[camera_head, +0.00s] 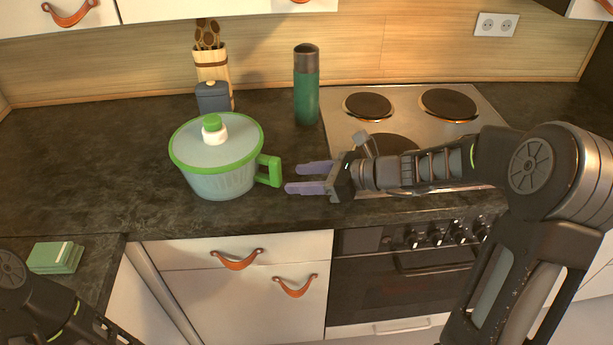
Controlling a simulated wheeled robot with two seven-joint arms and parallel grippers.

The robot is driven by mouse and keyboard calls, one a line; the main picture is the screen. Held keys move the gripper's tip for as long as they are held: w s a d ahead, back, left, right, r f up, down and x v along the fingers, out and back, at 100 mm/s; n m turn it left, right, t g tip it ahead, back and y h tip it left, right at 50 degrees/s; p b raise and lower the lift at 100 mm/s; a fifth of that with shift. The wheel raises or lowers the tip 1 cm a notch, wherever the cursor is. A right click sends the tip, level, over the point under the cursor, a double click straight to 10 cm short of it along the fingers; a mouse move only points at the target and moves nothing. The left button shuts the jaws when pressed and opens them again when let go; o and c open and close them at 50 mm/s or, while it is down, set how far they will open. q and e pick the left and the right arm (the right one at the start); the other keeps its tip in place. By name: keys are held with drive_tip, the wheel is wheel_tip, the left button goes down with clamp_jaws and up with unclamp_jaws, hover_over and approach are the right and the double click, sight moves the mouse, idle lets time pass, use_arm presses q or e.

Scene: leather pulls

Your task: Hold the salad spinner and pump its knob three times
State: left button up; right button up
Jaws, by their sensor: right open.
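The salad spinner (222,177) stands upright on the dark counter, left of the stove. It has a clear bowl, a green-rimmed lid and a green side handle (269,171) that points right. Its knob (213,126), green on top with a white base, stands up at the lid's centre. My right gripper (288,179) is open and empty, with its purple fingers pointing left, just right of the handle. A small gap seems to lie between them. My left arm shows at the bottom left corner, but its gripper is out of the picture.
A green bottle (306,88) stands behind the spinner to the right. A grey-blue canister (213,97) and a utensil holder (211,64) stand behind it. The stove (335,118) is under my right arm. Counter left of the spinner is clear.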

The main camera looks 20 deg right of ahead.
sight(281, 180)
use_arm(q)
drive_tip(key=shift+r, duration=0.25)
use_arm(e)
drive_tip(key=x, duration=0.6)
drive_tip(key=shift+w+a+f, duration=0.1)
drive_tip(key=shift+w+a, duration=0.1)
drive_tip(key=shift+a, duration=0.15)
clamp_jaws()
idle(1.1)
use_arm(q)
clamp_jaws()
idle(1.6)
